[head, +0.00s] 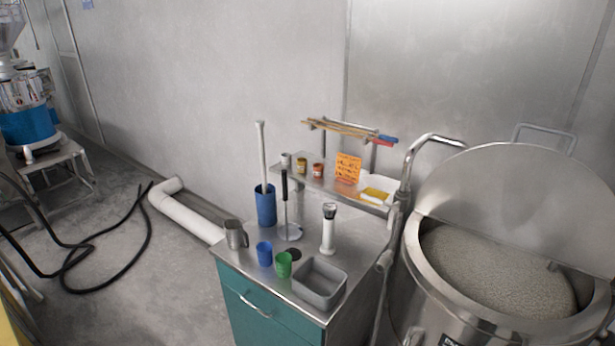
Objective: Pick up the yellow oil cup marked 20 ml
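The markings on these cups are too small to read. Neither of my grippers shows in the head view.
The steel cabinet top (268,278) holds a blue cylinder (265,208) with a tall white rod, a metal jug (236,235), blue and green cups, and a grey tray (319,284). A large open vat (420,265) stands right. Black hoses (120,223) cross the floor left.

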